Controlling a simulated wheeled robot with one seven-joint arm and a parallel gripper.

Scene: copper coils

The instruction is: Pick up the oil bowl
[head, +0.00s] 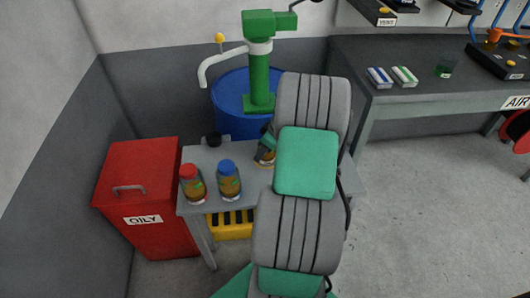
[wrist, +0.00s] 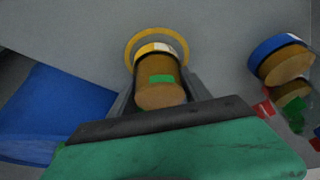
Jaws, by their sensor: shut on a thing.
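My gripper (wrist: 159,88) is shut on an amber-brown jar (wrist: 158,72) with a green label and a yellow end, one finger on each side of it. In the head view the jar (head: 264,157) is at the grey table's back edge, mostly hidden by my arm. A yellow ring (wrist: 130,46) shows on the grey surface around the jar's yellow end; I cannot tell if the jar touches that surface.
A red-capped jar (head: 191,184) and a blue-capped jar (head: 229,181) stand on the grey table (head: 200,157). Left is a red OILY bin (head: 140,200); behind is a blue drum (head: 232,104) with a green pump (head: 260,75). A workbench (head: 430,90) is at the right.

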